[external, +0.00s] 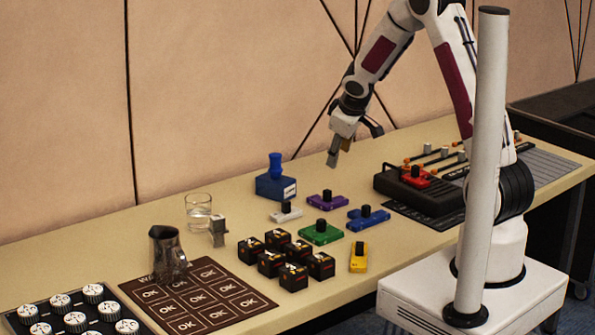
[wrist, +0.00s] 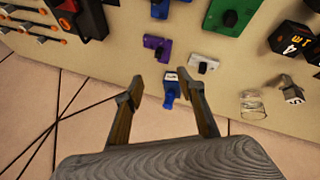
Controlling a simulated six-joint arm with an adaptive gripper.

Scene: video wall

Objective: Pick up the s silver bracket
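The silver bracket (external: 286,212) is a small pale piece with a black knob, lying flat on the table in front of the blue stamp. In the wrist view the silver bracket (wrist: 204,64) lies beyond and slightly right of the fingertips, close to the purple bracket (wrist: 157,46). My gripper (external: 333,157) hangs above the table, up and to the right of the silver bracket and apart from it. In the wrist view my gripper (wrist: 166,84) has its two fingers spread with nothing held between them.
A blue stamp (external: 276,184) stands behind the silver bracket. Purple (external: 327,199), green (external: 320,232), blue (external: 368,218) and yellow (external: 359,257) brackets lie nearby. Several black cubes (external: 293,277), a glass (external: 198,212) and a metal jug (external: 166,252) stand to the left.

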